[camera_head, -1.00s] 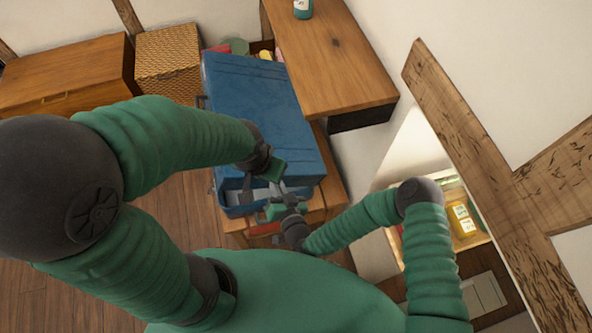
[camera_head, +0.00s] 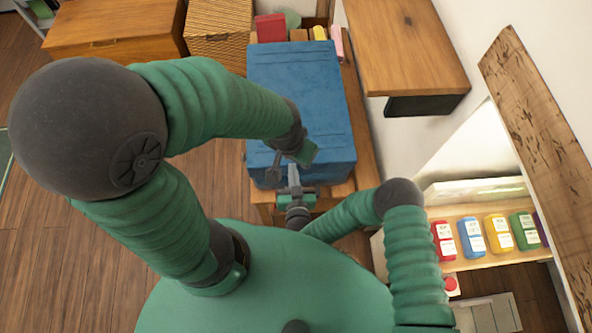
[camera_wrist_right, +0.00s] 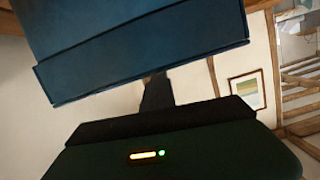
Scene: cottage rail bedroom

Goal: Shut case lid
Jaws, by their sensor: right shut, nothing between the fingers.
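The blue case (camera_head: 268,181) sits on a wooden bench, its blue lid (camera_head: 298,85) facing up and hiding the inside from above. Whether a gap is left along the near edge, I cannot tell. My right gripper (camera_head: 294,177) is shut and empty at the case's near side, below the lid's front edge. In the right wrist view, the lid (camera_wrist_right: 140,45) fills the top and my dark fingers (camera_wrist_right: 157,88) point up to its lower edge; contact is unclear. My left gripper (camera_head: 290,160) is over the lid's near edge; its finger opening is unclear.
The wooden bench (camera_head: 368,150) shows along the case's right side. A wooden shelf (camera_head: 410,45) juts from the wall at upper right. Several coloured bottles (camera_head: 470,238) stand in a niche at right. A wicker box (camera_head: 217,35) and wooden chest (camera_head: 110,30) stand at upper left.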

